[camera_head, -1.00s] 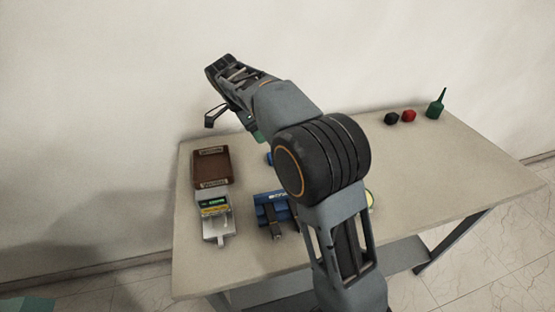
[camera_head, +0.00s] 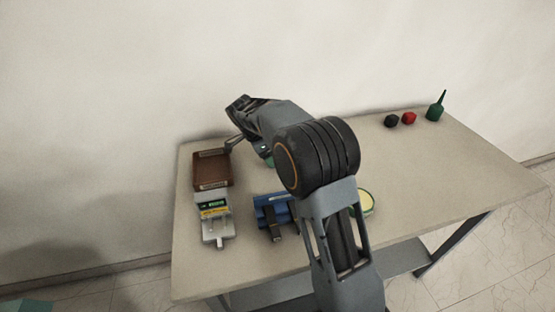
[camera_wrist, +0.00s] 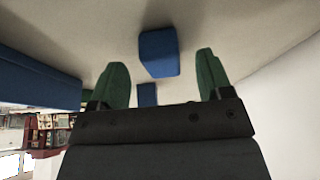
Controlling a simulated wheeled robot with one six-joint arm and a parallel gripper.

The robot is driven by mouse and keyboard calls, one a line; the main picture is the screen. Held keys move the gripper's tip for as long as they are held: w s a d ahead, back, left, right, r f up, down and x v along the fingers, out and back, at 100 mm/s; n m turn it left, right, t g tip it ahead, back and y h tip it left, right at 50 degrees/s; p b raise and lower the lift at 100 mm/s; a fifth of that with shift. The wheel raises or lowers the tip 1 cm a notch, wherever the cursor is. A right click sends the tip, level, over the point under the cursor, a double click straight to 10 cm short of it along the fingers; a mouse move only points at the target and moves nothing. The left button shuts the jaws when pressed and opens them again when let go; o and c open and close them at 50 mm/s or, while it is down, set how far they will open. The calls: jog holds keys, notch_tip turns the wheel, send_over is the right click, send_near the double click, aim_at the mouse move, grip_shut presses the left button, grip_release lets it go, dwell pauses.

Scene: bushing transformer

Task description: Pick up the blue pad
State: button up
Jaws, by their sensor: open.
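In the wrist view the blue pad (camera_wrist: 158,54) is a small block with rounded edges on the table. It appears between and a little beyond the two green fingertips of my gripper (camera_wrist: 162,76). My gripper is open, with nothing between its fingers touching the pad that I can see. A smaller blue piece (camera_wrist: 147,94) shows between the fingers, closer to the palm; I cannot tell what it is. In the head view my arm hides most of the gripper and the pad; a bit of green finger (camera_head: 266,158) shows above the table.
A blue case (camera_head: 270,209) with dark clasps stands front of the gripper; a large blue body (camera_wrist: 38,80) shows at left in the wrist view. A brown tray (camera_head: 197,170) and grey meter (camera_head: 214,228) are at left. A green bottle (camera_head: 435,109) stands far right. The right tabletop is mostly clear.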

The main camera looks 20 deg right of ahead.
jog(key=shift+x, duration=1.35)
jog(key=c, duration=1)
jog(key=shift+r, duration=0.1)
jog(key=shift+r, duration=0.5)
notch_tip(320, 180, up, 2)
jog(key=shift+r, duration=0.15)
jog(key=s+a+r+b, duration=0.2)
jog(key=s+a+r, duration=0.1)
jog(key=s+r, duration=0.6)
jog(key=s, duration=0.4)
jog(key=shift+s+a+r, duration=0.25)
jog(key=shift+s+a, duration=0.05)
jog(key=shift+a, duration=0.1)
